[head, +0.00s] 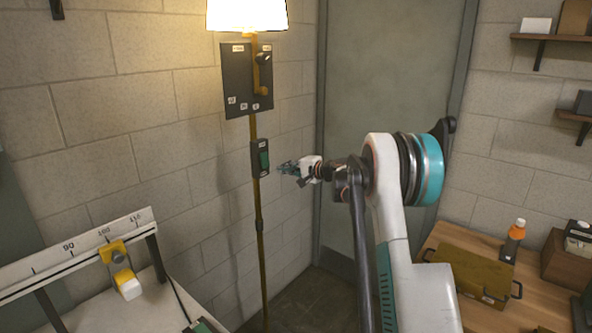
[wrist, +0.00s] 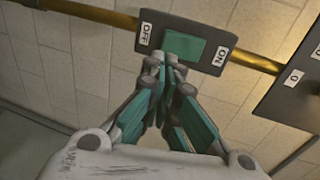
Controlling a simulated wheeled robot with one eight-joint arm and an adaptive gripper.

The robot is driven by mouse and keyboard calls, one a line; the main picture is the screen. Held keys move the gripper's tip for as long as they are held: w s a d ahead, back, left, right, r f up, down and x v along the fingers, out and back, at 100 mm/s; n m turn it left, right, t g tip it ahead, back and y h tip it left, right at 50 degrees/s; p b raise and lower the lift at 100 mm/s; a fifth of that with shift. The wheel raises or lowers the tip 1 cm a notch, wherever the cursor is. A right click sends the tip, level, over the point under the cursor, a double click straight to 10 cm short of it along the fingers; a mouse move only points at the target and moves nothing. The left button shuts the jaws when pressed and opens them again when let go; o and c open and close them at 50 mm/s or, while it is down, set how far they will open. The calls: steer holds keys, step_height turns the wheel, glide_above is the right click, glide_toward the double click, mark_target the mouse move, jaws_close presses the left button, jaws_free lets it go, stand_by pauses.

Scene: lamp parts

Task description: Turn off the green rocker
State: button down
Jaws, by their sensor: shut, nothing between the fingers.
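The green rocker (head: 264,160) sits in a black switch box (head: 256,146) on the lamp's brass pole. In the wrist view the rocker (wrist: 184,46) lies between an OFF label (wrist: 145,34) and an ON label (wrist: 220,57). The ON end faces the upper black panel. The lamp shade (head: 247,12) glows. My gripper (head: 281,168) is shut and empty, just right of the box in the head view. In the wrist view its fingertips (wrist: 164,62) overlap the rocker's lower edge, toward the OFF side. I cannot tell whether they touch it.
A black panel (head: 238,77) with a brass lever (head: 262,75) is on the pole above the box. A white bench with a scale and a yellow slider (head: 115,258) is at left. A wooden table (head: 450,240) with a brass-coloured box (head: 470,272) is at right. A block wall stands behind.

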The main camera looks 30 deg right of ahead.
mark_target(266, 169)
steer(key=shift+x, duration=2.7)
steer(key=shift+w+a+f+b, duration=0.1)
steer(key=shift+w+f+b, duration=0.15)
steer(key=shift+f+b, duration=0.65)
steer(key=shift+w+a+b, duration=0.1)
steer(key=shift+w+b, duration=0.1)
steer(key=shift+b, duration=0.25)
steer(key=shift+w, duration=0.15)
